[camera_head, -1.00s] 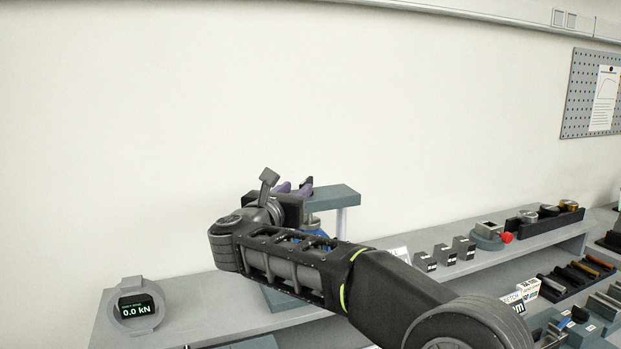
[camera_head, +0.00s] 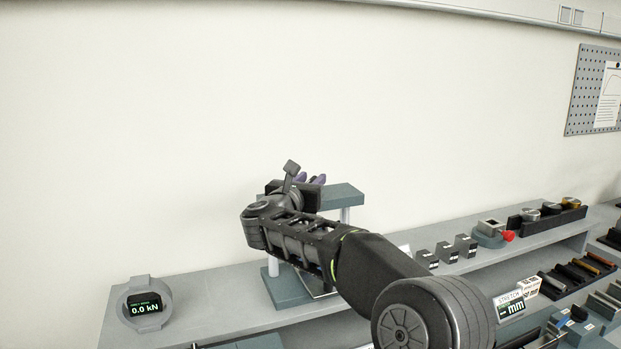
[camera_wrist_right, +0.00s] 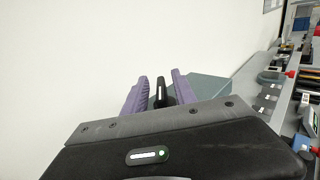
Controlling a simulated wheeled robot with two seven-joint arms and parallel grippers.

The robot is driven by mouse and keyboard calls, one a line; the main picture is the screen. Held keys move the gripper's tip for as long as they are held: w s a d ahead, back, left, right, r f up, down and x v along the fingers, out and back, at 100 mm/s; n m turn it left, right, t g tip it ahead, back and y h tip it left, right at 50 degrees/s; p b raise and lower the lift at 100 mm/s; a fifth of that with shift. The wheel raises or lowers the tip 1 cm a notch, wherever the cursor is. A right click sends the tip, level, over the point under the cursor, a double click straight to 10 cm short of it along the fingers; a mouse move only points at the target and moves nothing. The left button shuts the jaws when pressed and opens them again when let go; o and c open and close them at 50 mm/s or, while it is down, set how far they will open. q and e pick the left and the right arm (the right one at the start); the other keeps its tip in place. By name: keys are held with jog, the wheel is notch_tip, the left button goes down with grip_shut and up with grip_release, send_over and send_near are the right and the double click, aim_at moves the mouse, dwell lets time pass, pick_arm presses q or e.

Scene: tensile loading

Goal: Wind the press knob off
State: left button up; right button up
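The press (camera_head: 340,194) stands on the bench, a grey-green top plate on pale posts above a grey-green base (camera_head: 290,288). My right gripper (camera_head: 310,180) is at its top plate, with its purple fingertips partly hidden behind my own wrist. In the right wrist view its two purple fingers (camera_wrist_right: 160,88) stand apart. A dark upright piece, seemingly the press knob (camera_wrist_right: 161,93), shows between them with narrow gaps at both sides. The top plate (camera_wrist_right: 205,88) lies beyond the right finger. My forearm hides the middle of the press. My left gripper is not in view.
A round force readout (camera_head: 148,305) showing 0.0 kN stands at the bench's left. Small dark blocks (camera_head: 446,252), a grey holder with a red knob (camera_head: 491,232) and a dark rack (camera_head: 546,216) stand right of the press.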

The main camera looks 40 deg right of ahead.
grip_shut()
dwell(0.6)
